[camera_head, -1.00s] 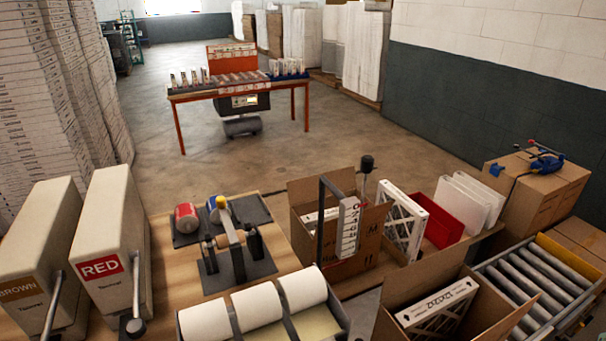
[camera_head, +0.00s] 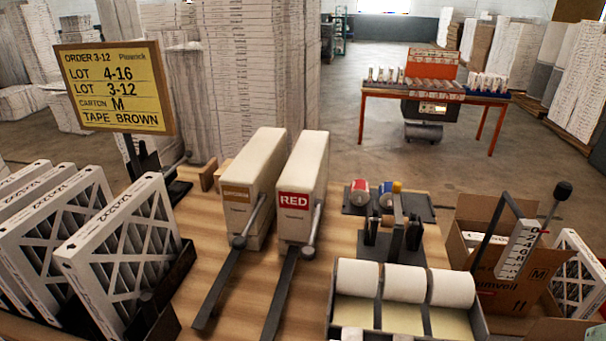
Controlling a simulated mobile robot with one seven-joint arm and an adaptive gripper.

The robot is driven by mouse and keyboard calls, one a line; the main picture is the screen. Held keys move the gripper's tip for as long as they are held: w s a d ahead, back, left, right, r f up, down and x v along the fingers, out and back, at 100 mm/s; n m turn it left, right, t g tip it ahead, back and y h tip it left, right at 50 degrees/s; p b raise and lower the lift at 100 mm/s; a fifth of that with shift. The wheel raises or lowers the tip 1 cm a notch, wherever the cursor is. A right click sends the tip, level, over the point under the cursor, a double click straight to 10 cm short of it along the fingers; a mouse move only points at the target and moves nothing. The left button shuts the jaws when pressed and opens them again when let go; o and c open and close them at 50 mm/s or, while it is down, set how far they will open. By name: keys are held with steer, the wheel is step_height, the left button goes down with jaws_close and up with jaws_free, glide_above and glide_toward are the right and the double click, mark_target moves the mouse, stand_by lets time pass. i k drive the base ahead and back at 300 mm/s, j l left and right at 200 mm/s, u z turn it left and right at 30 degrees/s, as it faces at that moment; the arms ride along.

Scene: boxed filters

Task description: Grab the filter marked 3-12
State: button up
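White-framed pleated filters stand upright in a dark rack (camera_head: 178,278) at the left of the wooden bench. The nearest filter (camera_head: 120,262) faces me at a slant, and its top edge carries print that seems to read 12x12x2. Other filters (camera_head: 62,218) stand behind and to its left, partly hidden. I cannot read a 3-12 mark on any filter. The yellow order sign (camera_head: 116,88) reads order 3-12, lot 4-16, lot 3-12, carton M, tape brown. Another filter (camera_head: 578,275) stands at the far right beside an open carton. My gripper is not in view.
Brown and red tape dispensers (camera_head: 302,190) stand mid-bench, with long levers reaching forward. White paper rolls (camera_head: 403,281) sit in a tray at the front. An open carton (camera_head: 510,290) is at the right. An orange table (camera_head: 432,92) stands on open floor behind.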

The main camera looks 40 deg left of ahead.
mark_target(126, 250)
steer(key=u, duration=2.65)
steer(key=i+j+z, duration=0.15)
steer(key=z, duration=1.65)
steer(key=j+z, duration=0.4)
steer(key=k+j+z, duration=0.1)
steer(key=z, duration=0.3)
steer(key=k+j+z, duration=0.15)
steer(key=j+z, duration=0.15)
steer(key=k+j+z, duration=0.3)
steer(key=j, duration=0.15)
steer(key=k+j+z, duration=0.25)
steer(key=k+j, duration=0.2)
steer(key=j, duration=0.15)
